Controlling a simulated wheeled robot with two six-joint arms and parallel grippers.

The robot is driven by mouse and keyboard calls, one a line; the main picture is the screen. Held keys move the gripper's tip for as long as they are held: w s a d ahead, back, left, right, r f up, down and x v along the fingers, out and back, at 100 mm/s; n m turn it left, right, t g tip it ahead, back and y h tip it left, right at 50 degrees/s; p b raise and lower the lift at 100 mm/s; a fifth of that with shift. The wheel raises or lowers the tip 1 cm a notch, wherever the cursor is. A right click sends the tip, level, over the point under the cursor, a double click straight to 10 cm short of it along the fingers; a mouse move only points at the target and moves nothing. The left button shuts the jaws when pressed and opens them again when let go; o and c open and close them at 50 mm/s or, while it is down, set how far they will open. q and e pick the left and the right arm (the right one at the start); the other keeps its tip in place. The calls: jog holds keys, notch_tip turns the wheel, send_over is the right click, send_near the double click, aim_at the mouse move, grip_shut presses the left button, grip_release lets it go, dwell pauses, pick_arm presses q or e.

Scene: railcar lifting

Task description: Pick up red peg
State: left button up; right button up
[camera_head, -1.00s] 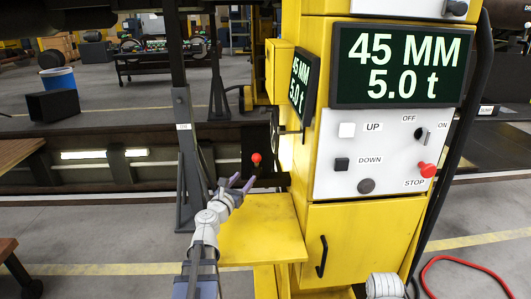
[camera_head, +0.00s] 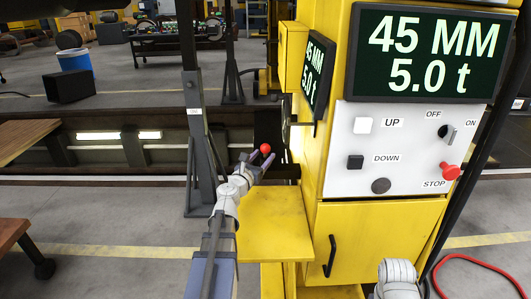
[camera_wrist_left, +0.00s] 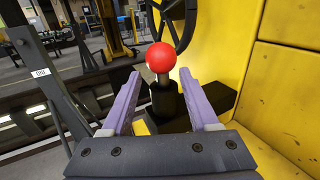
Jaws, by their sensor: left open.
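The red peg (camera_head: 265,148) shows as a red ball in the head view, just beyond the fingertips of my left gripper (camera_head: 258,158). In the left wrist view the red ball (camera_wrist_left: 161,58) sits on top of a dark upright stem. My left gripper (camera_wrist_left: 160,95) is open, with one purple finger on each side of the stem in the picture. No contact with the peg shows. A dark base lies below the stem, partly hidden by the gripper. The fingers of my right gripper are not in view.
A yellow control cabinet (camera_head: 385,230) with a yellow shelf (camera_head: 275,226) stands right of my left arm. Its panel carries buttons and a display (camera_head: 432,51). A grey stand (camera_head: 202,160) rises left of the arm. A red hose (camera_head: 478,268) lies on the floor at right.

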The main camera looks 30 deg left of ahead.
aim_at(269, 149)
pick_arm(q)
jog(key=w, duration=0.5)
jog(key=shift+a+r, duration=0.1)
jog(key=shift+r, duration=0.1)
grip_shut()
dwell(0.5)
